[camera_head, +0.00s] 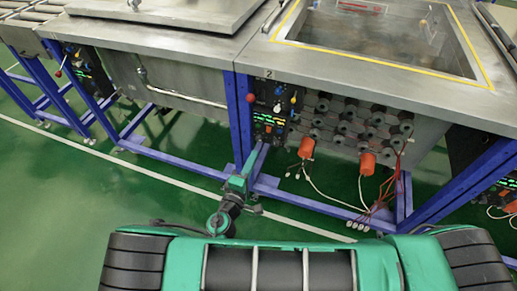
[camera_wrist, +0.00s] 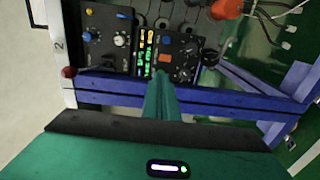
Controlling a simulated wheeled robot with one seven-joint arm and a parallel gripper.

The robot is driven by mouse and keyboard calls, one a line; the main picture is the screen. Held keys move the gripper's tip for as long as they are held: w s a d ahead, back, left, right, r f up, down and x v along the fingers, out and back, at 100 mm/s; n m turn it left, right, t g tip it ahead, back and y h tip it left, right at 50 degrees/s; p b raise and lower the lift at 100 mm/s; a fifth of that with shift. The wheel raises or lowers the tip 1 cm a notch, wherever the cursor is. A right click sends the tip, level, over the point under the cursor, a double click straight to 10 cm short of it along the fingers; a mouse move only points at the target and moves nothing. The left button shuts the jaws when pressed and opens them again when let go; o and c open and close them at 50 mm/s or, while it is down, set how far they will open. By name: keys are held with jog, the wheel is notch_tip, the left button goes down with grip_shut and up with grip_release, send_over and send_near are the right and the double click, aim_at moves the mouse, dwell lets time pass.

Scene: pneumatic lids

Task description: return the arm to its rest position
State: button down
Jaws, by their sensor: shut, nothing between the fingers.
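My gripper (camera_wrist: 160,82) shows in the wrist view as a narrow green shape with its fingers together and nothing between them. It points toward the black control panel (camera_wrist: 105,40) of station 2, with a blue frame beam (camera_wrist: 225,100) close around its tip in the picture. In the head view my green arm (camera_head: 236,185) reaches up from my base toward the same panel (camera_head: 270,105), and the gripper end is small there. A red-knobbed lever (camera_head: 250,98) stands at the panel's left edge; its red knob also shows in the wrist view (camera_wrist: 69,72). I cannot tell whether the gripper touches anything.
The tank (camera_head: 385,40) behind the panel is open, with a yellow border. The left tank has a metal lid (camera_head: 165,12) over it. Blue legs (camera_head: 240,125), orange cylinders (camera_head: 306,147) and loose cables (camera_head: 335,197) are near the arm. Green floor (camera_head: 90,185) to the left is clear.

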jog(key=shift+s+a, duration=0.1)
jog(key=shift+s, duration=0.45)
jog(key=w+d+r+m+g+h, duration=0.2)
jog(key=d+r+m+g, duration=0.2)
jog(key=d, duration=0.4)
jog(key=w+d+r+m+g+h, duration=0.2)
jog(key=d+r+m+g, duration=0.15)
jog(key=d, duration=0.45)
jog(key=w+d+r+m+g+h, duration=0.2)
jog(key=d+r+m+g, duration=0.15)
jog(key=d, duration=0.55)
jog(key=s+d+r+m+g+y, duration=0.2)
jog(key=s+d+r+m+g, duration=0.1)
jog(key=d, duration=0.4)
jog(key=s+d+r+m+g+y, duration=0.1)
jog(key=s+d+r+m+g, duration=0.2)
jog(key=d, duration=0.4)
jog(key=s+d+r+m+y, duration=0.1)
jog(key=s+d+r+y, duration=0.1)
jog(key=s+r, duration=0.2)
jog(key=s+d+r+m+y, duration=0.2)
jog(key=s+d+r+y, duration=0.1)
jog(key=s, duration=0.7)
jog(key=s+d+r+m+y, duration=0.1)
jog(key=s+d+r+y, duration=0.1)
jog(key=s+r, duration=0.3)
jog(key=shift+s+d+y, duration=0.4)
jog(key=shift+s+d, duration=0.05)
jog(key=shift+s, duration=1.05)
